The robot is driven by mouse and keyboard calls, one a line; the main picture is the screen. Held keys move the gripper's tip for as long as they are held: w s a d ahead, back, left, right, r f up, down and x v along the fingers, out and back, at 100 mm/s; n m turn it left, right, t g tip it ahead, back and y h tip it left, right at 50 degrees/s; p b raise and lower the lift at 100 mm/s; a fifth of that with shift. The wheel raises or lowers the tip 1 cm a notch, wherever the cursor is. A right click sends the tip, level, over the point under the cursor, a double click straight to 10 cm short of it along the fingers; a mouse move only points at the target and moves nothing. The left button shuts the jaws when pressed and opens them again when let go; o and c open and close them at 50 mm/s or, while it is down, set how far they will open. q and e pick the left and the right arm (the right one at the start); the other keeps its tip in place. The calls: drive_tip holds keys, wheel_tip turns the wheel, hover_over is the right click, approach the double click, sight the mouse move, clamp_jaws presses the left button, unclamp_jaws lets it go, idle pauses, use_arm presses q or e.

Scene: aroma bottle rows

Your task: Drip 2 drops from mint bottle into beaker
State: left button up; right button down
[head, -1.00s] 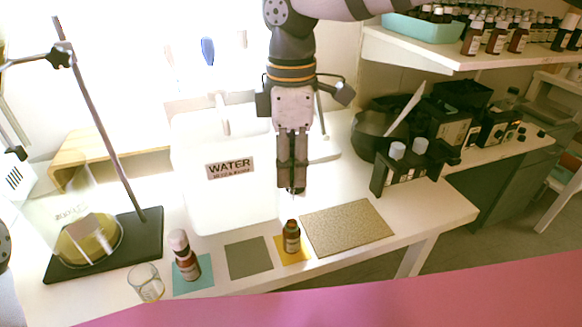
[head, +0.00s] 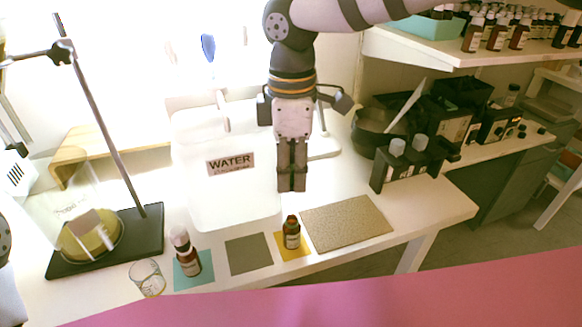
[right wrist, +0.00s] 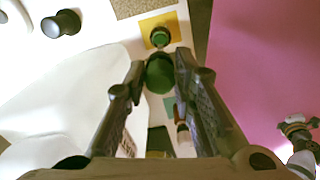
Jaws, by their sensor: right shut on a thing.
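My right gripper (head: 291,188) points down above the small brown bottle (head: 292,232), apart from it. The bottle stands upright and capless on the yellow mat (head: 280,243); in the right wrist view its top looks green (right wrist: 160,38). In that view the right gripper (right wrist: 163,72) is shut on a round dark green piece (right wrist: 159,76), which looks like the dropper cap. The fingers hide it in the head view, and its lower end cannot be seen. The clear glass beaker (head: 149,280) stands at the front left. My left gripper is out of view.
A brown bottle with a pale cap (head: 187,252) stands on a teal mat (head: 203,280) beside the beaker. A grey mat (head: 248,254) lies empty. A white water container (head: 225,200) stands behind, a flask stand (head: 150,230) at left, and a tan board (head: 345,224) at right.

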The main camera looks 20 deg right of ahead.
sight(291, 210)
drive_tip(key=shift+f, duration=0.1)
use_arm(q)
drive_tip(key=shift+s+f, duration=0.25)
use_arm(e)
drive_tip(key=shift+f, duration=3.85)
drive_tip(key=c, duration=1.9)
unclamp_jaws()
drive_tip(key=shift+c, duration=0.5)
wheel_tip(291, 210, up, 9)
drive_tip(key=shift+f+p, duration=0.1)
drive_tip(key=shift+p, duration=0.6)
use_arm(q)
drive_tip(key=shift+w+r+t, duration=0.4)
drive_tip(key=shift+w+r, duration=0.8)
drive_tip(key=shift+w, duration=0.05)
